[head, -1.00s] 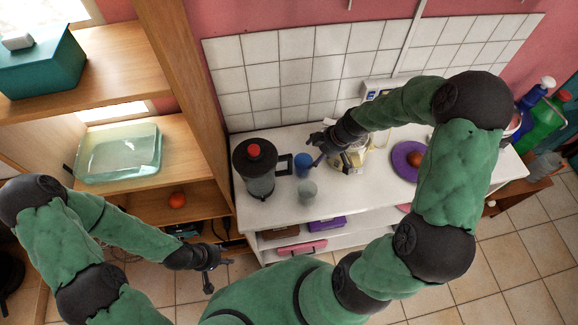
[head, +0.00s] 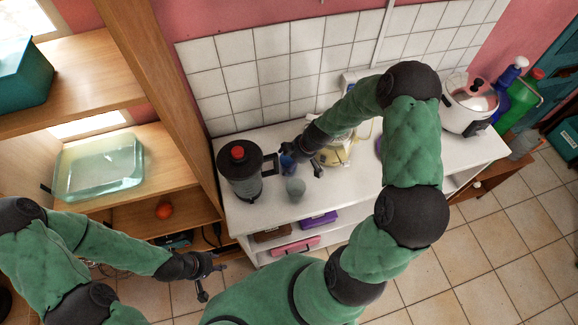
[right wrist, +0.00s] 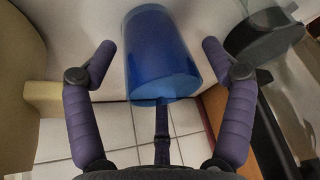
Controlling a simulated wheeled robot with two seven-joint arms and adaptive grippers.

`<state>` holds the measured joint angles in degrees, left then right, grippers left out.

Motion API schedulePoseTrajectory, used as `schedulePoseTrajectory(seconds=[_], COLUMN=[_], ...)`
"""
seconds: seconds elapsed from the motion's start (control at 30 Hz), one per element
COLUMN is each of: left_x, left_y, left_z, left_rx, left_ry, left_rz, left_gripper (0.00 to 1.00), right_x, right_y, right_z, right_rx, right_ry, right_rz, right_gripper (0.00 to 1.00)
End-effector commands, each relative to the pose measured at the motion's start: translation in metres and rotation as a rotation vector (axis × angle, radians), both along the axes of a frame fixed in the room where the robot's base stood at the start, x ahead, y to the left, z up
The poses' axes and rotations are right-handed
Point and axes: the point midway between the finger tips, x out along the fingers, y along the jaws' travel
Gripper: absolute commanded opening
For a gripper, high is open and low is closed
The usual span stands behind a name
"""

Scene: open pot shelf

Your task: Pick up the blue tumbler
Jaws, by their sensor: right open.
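The blue tumbler (head: 287,162) stands on the white counter, partly hidden by my right gripper in the head view. My right gripper (head: 301,163) is open at the tumbler. In the right wrist view the tumbler (right wrist: 160,60) shows large between the two open purple fingers (right wrist: 158,48), with a visible gap on each side. No finger visibly touches it. My left gripper (head: 212,281) is open and empty, low in front of the shelf, away from the counter.
A grey cup (head: 295,187) stands just in front of the tumbler. A black-lidded pot with a red knob (head: 239,178) is close on the left. A yellowish glass appliance (head: 336,152) is close on the right. A white cooker (head: 467,108) stands farther right.

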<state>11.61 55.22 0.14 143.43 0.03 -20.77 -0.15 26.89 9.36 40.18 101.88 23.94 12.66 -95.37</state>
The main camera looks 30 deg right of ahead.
Motion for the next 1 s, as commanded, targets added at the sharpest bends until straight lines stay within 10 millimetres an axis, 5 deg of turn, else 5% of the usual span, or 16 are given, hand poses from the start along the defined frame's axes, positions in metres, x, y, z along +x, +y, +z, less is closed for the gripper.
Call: schedulePoseTrajectory(seconds=[0.37, 0.57, 1.0], left_x=[-0.0001, 0.0, 0.0], left_y=[0.0, 0.0, 0.0], left_z=[-0.0014, -0.0014, 0.0006], left_rx=[0.0, 0.0, 0.0], left_ry=[0.0, 0.0, 0.0], left_rz=[0.0, 0.0, 0.0], left_gripper=[0.4, 0.4, 0.4], right_x=[0.0035, 0.0034, 0.0039], right_y=[0.0032, 0.0031, 0.0029], right_z=[-0.0104, -0.0103, -0.0039], right_rx=[-0.001, 0.0, 0.0], right_ry=[-0.001, 0.0, -0.002], right_rz=[0.0, 0.0, 0.001], right_gripper=[0.83, 0.27, 0.25])
